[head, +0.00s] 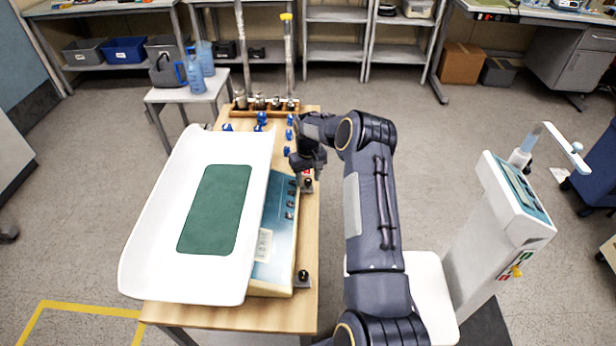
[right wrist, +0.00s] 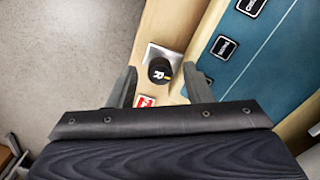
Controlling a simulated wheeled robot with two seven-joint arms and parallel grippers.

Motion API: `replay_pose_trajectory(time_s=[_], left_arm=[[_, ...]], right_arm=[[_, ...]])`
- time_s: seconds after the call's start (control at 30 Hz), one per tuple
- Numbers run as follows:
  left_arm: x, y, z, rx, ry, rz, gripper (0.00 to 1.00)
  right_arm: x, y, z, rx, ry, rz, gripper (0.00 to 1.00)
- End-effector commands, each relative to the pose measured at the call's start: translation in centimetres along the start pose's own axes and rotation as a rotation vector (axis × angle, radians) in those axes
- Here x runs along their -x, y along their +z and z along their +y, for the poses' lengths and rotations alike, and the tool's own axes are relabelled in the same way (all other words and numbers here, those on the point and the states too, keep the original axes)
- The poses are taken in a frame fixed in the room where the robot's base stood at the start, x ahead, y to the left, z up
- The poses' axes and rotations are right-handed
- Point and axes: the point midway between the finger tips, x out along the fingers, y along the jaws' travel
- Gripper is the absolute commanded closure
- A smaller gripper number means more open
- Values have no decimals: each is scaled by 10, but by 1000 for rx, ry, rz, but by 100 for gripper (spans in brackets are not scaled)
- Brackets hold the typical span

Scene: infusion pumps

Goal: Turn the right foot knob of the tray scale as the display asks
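The tray scale has a white tray (head: 148,235) with a green mat and a blue panel (head: 280,225) along its right side. A pale display (head: 263,244) sits on the panel; its text is too small to read. The right foot knob (right wrist: 159,69) is black, marked R, on a metal plate at the scale's far corner. My right gripper (head: 306,170) is over that corner. In the right wrist view its fingers (right wrist: 161,78) are apart, one on either side of the knob, with visible gaps. Whether they are level with it I cannot tell. My left gripper is out of view.
Another black foot knob (head: 303,276) stands at the near corner. Blue pieces (head: 262,118) and a wooden rack of metal weights (head: 265,104) lie at the table's far end. A red-and-white label (right wrist: 146,101) is beside the R knob. A white pedestal device (head: 500,230) stands at right.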

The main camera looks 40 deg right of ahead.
Motion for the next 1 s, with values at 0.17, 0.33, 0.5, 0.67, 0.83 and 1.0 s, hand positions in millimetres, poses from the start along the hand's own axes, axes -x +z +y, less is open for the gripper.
replay_pose_trajectory(time_s=[0.17, 0.33, 0.5, 0.67, 0.83, 1.0], left_arm=[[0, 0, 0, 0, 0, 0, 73], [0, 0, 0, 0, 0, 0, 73], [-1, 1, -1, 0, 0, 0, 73], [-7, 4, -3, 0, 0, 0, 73], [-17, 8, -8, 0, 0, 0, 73], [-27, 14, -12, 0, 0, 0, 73]], right_arm=[[0, 0, 0, 0, 0, 0, 78], [0, 0, 0, 0, 0, 0, 99], [0, 0, 0, -9, 0, 0, 99], [-2, 0, 0, -53, 1, 0, 99], [-2, 0, 0, -153, 1, 0, 99], [-3, 0, 0, -292, 2, 1, 99]])
